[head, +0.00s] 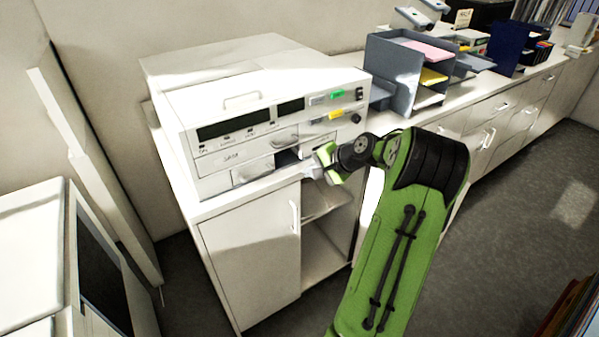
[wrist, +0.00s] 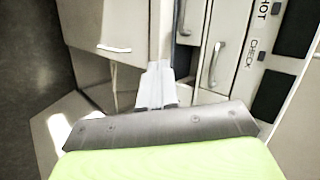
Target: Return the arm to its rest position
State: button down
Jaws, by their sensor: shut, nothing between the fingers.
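My gripper (head: 314,168) is shut with nothing in it. My green and black arm reaches in from the lower right of the head view. The gripper is just in front of the lower right of a white machine (head: 250,97) that stands on a white cabinet. In the wrist view the closed pale fingers (wrist: 157,82) point at the drawer fronts. I cannot tell whether the fingertips touch the machine.
A lower machine drawer (head: 253,171) sits beside a dark gap. The cabinet below has a handled door (head: 250,248) and open shelves to its right. A grey paper tray rack (head: 393,72) stands on the counter. Grey floor (head: 500,220) is clear at right.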

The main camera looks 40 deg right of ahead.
jog(key=s+a+r+n+g, duration=0.1)
jog(key=a+r+n, duration=0.2)
jog(key=a, duration=0.6)
jog(key=s+a+r+n+g+h, duration=0.1)
jog(key=a+r+n+g, duration=0.2)
jog(key=a, duration=0.5)
jog(key=s+a+r+n, duration=0.1)
jog(key=a+r+n, duration=0.25)
jog(key=a, duration=0.55)
jog(key=s+a+n, duration=0.3)
jog(key=s+a, duration=0.1)
jog(key=s, duration=0.4)
jog(key=s+a+n, duration=0.4)
jog(key=s, duration=0.5)
jog(key=shift+f, duration=0.15)
